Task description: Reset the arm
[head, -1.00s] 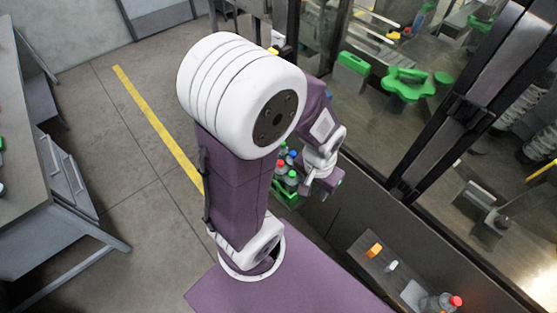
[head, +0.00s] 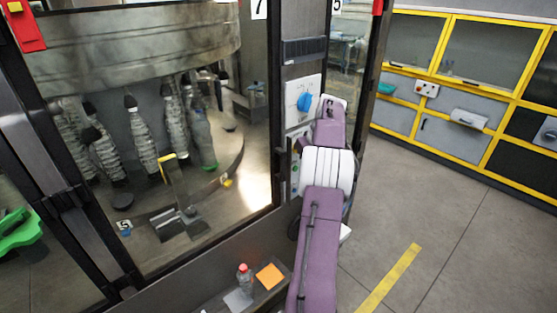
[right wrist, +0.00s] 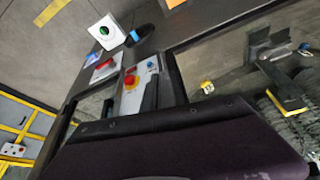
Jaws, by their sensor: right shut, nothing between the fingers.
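My right arm (head: 320,235) reaches up from the bottom of the head view, past its white elbow, toward a control panel on the machine's frame. Its wrist end (head: 332,104) is beside the panel, and the fingers cannot be made out there. In the right wrist view, the dark purple body and black edge of my right gripper (right wrist: 155,120) fill the bottom. It is shut and nothing shows held in it. My left arm and gripper are out of view.
A glazed machine with hanging bottles (head: 142,135) stands left.

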